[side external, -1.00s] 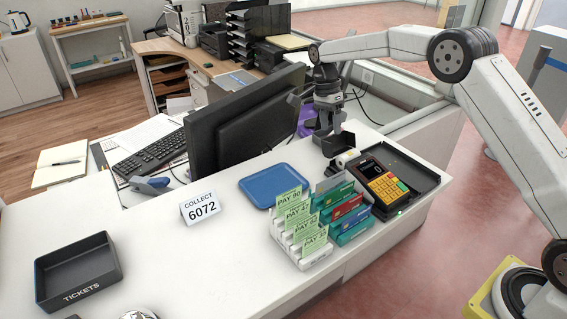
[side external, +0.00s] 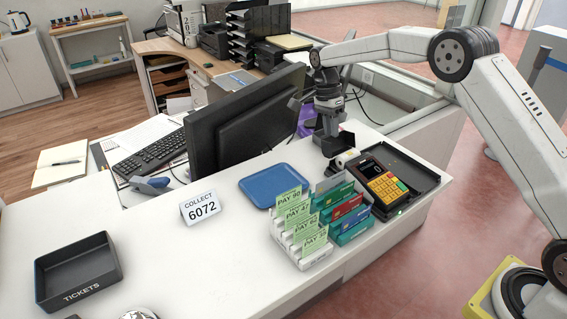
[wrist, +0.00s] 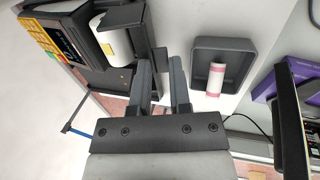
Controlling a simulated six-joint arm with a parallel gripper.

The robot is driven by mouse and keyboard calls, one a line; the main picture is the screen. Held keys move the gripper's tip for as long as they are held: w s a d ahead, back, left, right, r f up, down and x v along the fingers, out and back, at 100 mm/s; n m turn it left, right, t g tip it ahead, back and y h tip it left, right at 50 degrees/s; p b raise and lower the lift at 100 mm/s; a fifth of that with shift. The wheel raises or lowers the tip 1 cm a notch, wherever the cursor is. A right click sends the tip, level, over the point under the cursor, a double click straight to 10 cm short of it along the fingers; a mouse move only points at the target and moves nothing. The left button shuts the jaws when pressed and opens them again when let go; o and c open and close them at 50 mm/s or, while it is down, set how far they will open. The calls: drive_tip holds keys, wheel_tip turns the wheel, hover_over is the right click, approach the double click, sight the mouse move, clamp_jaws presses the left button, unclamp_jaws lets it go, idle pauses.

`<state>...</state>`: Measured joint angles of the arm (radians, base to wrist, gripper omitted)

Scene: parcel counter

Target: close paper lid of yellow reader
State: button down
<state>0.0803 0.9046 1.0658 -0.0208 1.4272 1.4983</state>
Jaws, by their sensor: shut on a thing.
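The yellow reader (side external: 383,187) with its dark body and yellow keypad stands at the right end of the counter. Its paper lid (side external: 346,141) is raised, a dark panel at the back end of the reader. The white paper roll (side external: 346,158) is exposed in front of it and also shows in the wrist view (wrist: 114,45). My gripper (side external: 329,150) is at the lid, behind the roll. In the wrist view, my gripper's fingertips (wrist: 161,62) are closed around a dark edge of the lid (wrist: 157,58). The exact contact is partly hidden.
A dark tray (side external: 425,180) lies right of the reader. A card rack (side external: 318,256) with several cards stands close in front. A blue tray (side external: 272,184) and a monitor (side external: 245,120) are to the left. A small grey bin (wrist: 240,45) holds a pink-striped roll (wrist: 215,78).

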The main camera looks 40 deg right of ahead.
sight(335, 143)
drive_tip(key=shift+s+r+t, duration=0.2)
drive_tip(key=shift+t, duration=0.2)
drive_tip(key=shift+s+r+t, duration=0.3)
drive_tip(key=shift+s+t, duration=0.25)
drive_tip(key=shift+t, duration=0.35)
drive_tip(key=shift+s+r+t, duration=0.25)
drive_tip(key=shift+s+t, duration=0.3)
drive_tip(key=shift+t, duration=0.35)
drive_tip(key=shift+s+r+t, duration=0.1)
drive_tip(key=shift+s+t, duration=0.6)
drive_tip(key=shift+t, duration=0.45)
drive_tip(key=shift+s+r+t, duration=0.1)
drive_tip(key=shift+s+t, duration=0.55)
drive_tip(key=shift+t, duration=0.5)
drive_tip(key=c, duration=0.6)
unclamp_jaws()
drive_tip(key=shift+s+r, duration=0.1)
drive_tip(key=shift+v, duration=3.75)
